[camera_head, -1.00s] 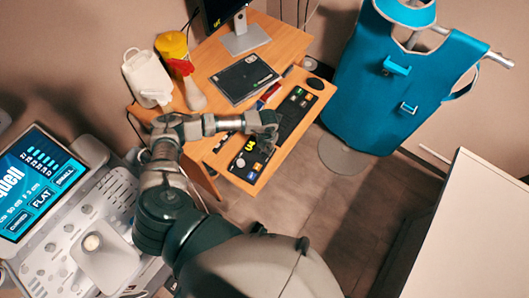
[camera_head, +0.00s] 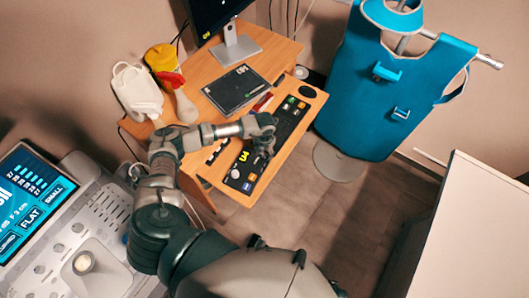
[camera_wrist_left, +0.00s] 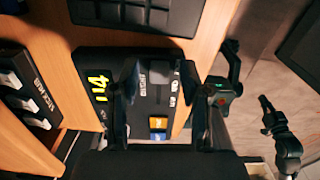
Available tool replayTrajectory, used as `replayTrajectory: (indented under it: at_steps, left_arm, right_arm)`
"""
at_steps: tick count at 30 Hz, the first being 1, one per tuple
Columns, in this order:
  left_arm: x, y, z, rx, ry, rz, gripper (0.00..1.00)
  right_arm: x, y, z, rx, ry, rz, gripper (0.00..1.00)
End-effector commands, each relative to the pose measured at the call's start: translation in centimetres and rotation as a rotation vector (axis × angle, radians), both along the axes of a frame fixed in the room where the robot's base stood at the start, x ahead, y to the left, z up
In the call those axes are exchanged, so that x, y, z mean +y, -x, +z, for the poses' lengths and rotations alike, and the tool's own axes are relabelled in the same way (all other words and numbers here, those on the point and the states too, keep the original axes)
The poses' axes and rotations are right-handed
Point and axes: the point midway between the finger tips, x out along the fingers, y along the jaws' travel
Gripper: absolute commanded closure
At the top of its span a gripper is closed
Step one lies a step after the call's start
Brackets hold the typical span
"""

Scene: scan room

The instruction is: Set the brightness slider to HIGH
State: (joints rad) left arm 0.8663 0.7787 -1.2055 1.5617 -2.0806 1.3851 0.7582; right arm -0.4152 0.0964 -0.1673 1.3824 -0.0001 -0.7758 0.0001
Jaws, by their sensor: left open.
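A long black control panel (camera_head: 287,124) with a bright yellow digit readout (camera_head: 244,157) and coloured labels lies on the desk's lower shelf. In the left wrist view the panel (camera_wrist_left: 93,65) shows the yellow-green digits (camera_wrist_left: 99,86), small white lettering, pale controls and an orange and a blue key. I cannot read which control is the brightness slider. My left gripper (camera_head: 266,134) is over the panel's middle and hides part of it. In the left wrist view its dark fingers (camera_wrist_left: 160,85) are apart, with panel controls between them. Contact is unclear.
A blue apron (camera_head: 385,80) hangs at right. A medical console (camera_head: 95,240) stands at lower left. A white cabinet (camera_head: 475,230) stands at right.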

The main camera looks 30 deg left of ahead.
Motion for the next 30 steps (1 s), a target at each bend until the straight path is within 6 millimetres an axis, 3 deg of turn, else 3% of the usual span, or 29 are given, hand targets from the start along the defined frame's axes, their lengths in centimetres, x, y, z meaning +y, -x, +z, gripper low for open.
replayTrajectory:
  at_steps: [5,12,18,30]
  left_arm:
    - [0.1,-0.2,2.3,-0.005,0.001,0.000,0.54]
    - [0.1,-0.2,7.7,-0.004,0.001,-0.001,0.54]
    - [0.1,-0.3,10.8,-0.002,0.001,0.000,0.54]
    - [0.1,-0.2,11.7,0.000,0.002,0.000,0.54]
  right_arm:
    - [0.0,0.1,0.0,0.000,0.000,0.000,1.00]
    - [0.0,0.1,0.0,0.000,0.000,0.000,1.00]
    - [0.0,0.1,0.0,0.000,0.000,0.000,1.00]
    - [0.0,0.1,0.0,0.001,0.000,0.000,1.00]
